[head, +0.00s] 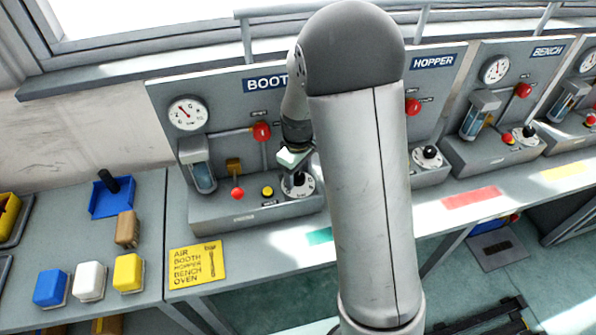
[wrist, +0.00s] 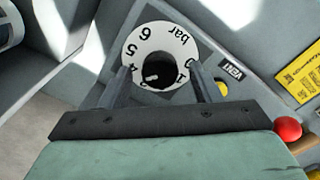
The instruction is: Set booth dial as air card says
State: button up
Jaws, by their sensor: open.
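The booth dial (head: 308,188) is a white disc with a black knob on the booth panel (head: 240,213), partly hidden by my gripper (head: 295,172). In the wrist view the dial (wrist: 178,42) shows "bar" and numbers round its rim. A white mark on its knob (wrist: 157,71) points toward the lower left, near the partly hidden lower numbers. My gripper (wrist: 160,75) is open, its two fingers on either side of the knob; contact cannot be told. The yellow air card (head: 198,263) lists booth, hopper, bench and oven beside a wrench-like drawing; I read no values. It also shows in the wrist view (wrist: 299,74).
The booth panel also carries a round gauge (head: 187,113), a red knob (head: 261,131), a red ball lever (head: 237,193) and a yellow button (head: 267,191). Similar panels stand to the right. Blue, white and yellow blocks (head: 129,272) sit at the left.

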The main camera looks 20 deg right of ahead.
jog(key=c, duration=1)
jog(key=shift+m, duration=0.3)
jog(key=m+b, duration=0.1)
jog(key=m, duration=0.1)
jog(key=shift+m, duration=0.3)
jog(key=m+b, duration=0.1)
jog(key=m, duration=0.3)
jog(key=shift+b, duration=0.3)
jog(key=m, duration=0.5)
jog(key=shift+m, duration=1.8)
